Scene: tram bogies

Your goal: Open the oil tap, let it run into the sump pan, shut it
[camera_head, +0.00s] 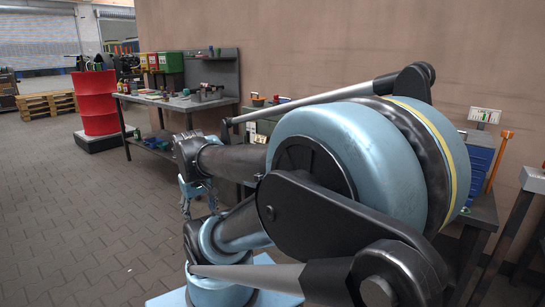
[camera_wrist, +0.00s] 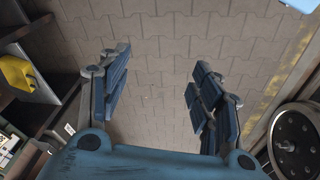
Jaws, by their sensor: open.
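A red drum (camera_head: 97,100) stands at the back left of the head view, on a low dark platform (camera_head: 103,141). Dark fittings sit on top of the drum. I cannot make out an oil tap on it, and I cannot tell whether the platform is the sump pan. My gripper (camera_head: 188,200) hangs fingers down beside the workbench, in front of it in the head view and well apart from the drum. In the wrist view my gripper (camera_wrist: 160,65) is open, with its blue fingers wide apart and only paving between them.
A dark workbench (camera_head: 190,103) with small tools, and red, yellow and green bins (camera_head: 168,61) behind them, stands along the wall. A wooden pallet (camera_head: 45,105) lies at far left. In the wrist view, a yellow object (camera_wrist: 18,74) is at left. The left floor is clear.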

